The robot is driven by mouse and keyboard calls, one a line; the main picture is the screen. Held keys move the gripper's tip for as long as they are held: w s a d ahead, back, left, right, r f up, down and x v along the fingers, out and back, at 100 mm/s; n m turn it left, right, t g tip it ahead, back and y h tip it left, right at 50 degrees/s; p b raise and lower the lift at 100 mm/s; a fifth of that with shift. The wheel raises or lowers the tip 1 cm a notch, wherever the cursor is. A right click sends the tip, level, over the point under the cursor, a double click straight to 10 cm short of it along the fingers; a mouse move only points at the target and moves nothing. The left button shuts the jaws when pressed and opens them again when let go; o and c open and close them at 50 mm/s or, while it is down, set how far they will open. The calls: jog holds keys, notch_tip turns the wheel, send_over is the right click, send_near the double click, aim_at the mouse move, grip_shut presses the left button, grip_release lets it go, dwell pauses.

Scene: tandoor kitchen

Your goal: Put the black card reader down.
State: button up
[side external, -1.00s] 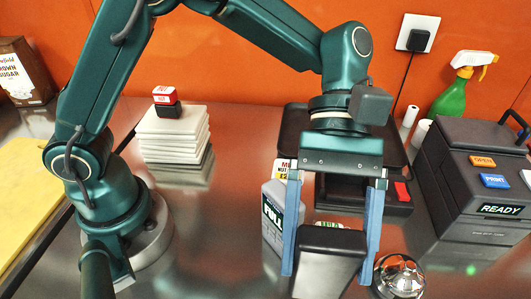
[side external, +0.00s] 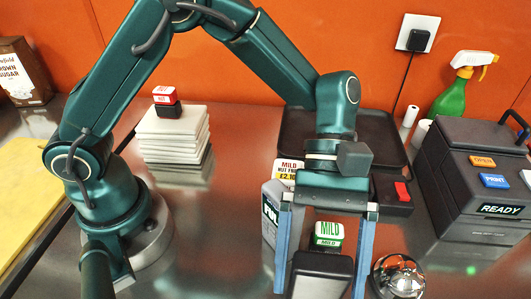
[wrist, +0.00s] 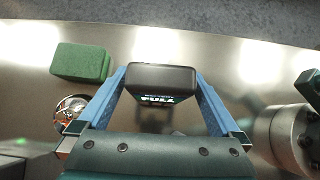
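The black card reader (side external: 321,265) is between the two blue fingers of my gripper (side external: 318,272) at the front of the steel counter. In the wrist view the card reader (wrist: 162,77) spans the gap between the fingertips (wrist: 161,80), which are against its two sides. A green-lit face with the word FULL shows below its dark edge there. My gripper is shut on it. Its lower end is cut off in the side view, so I cannot tell whether it touches the counter.
A MILD stamp (side external: 328,235) stands just behind the card reader. A grey container (side external: 269,217) is close behind the left finger. A shiny bell (side external: 399,277) is close on the right. A green block (wrist: 81,62) shows in the wrist view. Bare counter (side external: 215,235) lies to the left.

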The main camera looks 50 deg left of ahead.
jog(key=shift+w+a+r, duration=0.1)
jog(key=shift+w+r, duration=0.05)
jog(key=shift+r, duration=0.15)
jog(key=v, duration=1.1)
jog(key=s+a+m+t+y, duration=0.3)
jog(key=a+t, duration=0.3)
jog(key=a, duration=0.2)
jog(key=s+a+m+t+y, duration=0.3)
jog(key=a+m+t, duration=0.3)
jog(key=a, duration=0.3)
jog(key=shift+s+f, duration=0.3)
jog(key=shift+s, duration=0.55)
jog(key=shift+a, duration=0.1)
